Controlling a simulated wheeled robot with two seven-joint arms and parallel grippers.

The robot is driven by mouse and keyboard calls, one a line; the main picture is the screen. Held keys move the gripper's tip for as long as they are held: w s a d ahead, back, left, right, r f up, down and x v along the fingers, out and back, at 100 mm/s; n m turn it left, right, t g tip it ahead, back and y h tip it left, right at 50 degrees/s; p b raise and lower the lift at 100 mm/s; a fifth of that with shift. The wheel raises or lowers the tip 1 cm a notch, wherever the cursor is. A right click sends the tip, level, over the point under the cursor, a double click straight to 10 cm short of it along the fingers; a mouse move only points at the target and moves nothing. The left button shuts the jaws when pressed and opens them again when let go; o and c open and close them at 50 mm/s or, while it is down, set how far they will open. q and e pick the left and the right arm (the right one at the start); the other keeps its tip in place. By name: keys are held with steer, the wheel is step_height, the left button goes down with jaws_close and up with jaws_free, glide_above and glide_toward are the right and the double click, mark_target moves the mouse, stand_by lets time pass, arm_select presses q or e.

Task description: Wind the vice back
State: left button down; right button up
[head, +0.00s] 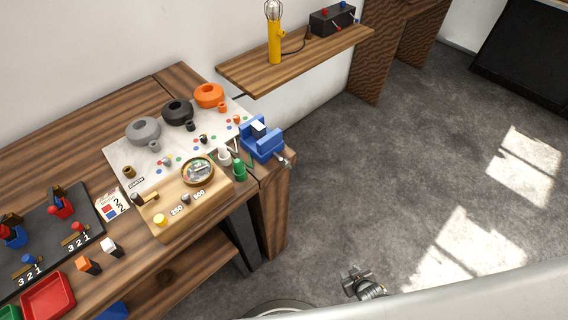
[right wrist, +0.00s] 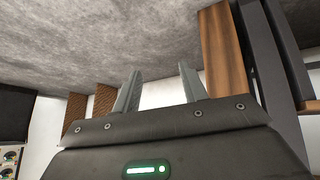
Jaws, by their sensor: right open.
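The blue vice (head: 260,144) stands at the right end of the workbench, with a small pale block (head: 258,128) at its jaws. I cannot tell how tightly the jaws close on it. The vice's grey screw and handle (head: 283,161) stick out toward the lower right, past the bench edge. My right gripper (head: 351,278) is low over the floor at the bottom of the head view, well away from the vice. In the right wrist view its two grey fingers (right wrist: 160,88) are apart with nothing between them. My left gripper is not in view.
Grey, black and orange rings stand behind on a white sheet (head: 118,151). A wall shelf (head: 303,58) holds a yellow lamp (head: 275,46). The floor to the right is clear.

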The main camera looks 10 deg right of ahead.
steer(key=w+a+r+n+t+y+b, duration=0.1)
steer(key=w+a+r+t+y+b, duration=0.15)
steer(key=w+r, duration=0.45)
steer(key=w+a+r+t+y+b, duration=0.15)
steer(key=w+a+r+t, duration=0.3)
steer(key=w, duration=0.55)
steer(key=n+t+y+b, duration=0.2)
steer(key=t+y+b, duration=0.2)
steer(key=y+b, duration=0.1)
glide_toward(288, 166)
steer(key=w+d+f, duration=0.2)
steer(key=w+f, duration=0.3)
steer(key=f, duration=0.4)
step_height(288, 166, up, 8)
steer(key=s+a+y, duration=0.2)
steer(key=s+y, duration=0.1)
steer(key=shift+t, duration=0.4)
steer(key=p+x, duration=0.1)
steer(key=x, duration=0.9)
steer(key=shift+s+a+r, duration=0.1)
steer(key=shift+w+a+r, duration=0.1)
steer(key=shift+w+a, duration=0.2)
steer(key=shift+w, duration=0.05)
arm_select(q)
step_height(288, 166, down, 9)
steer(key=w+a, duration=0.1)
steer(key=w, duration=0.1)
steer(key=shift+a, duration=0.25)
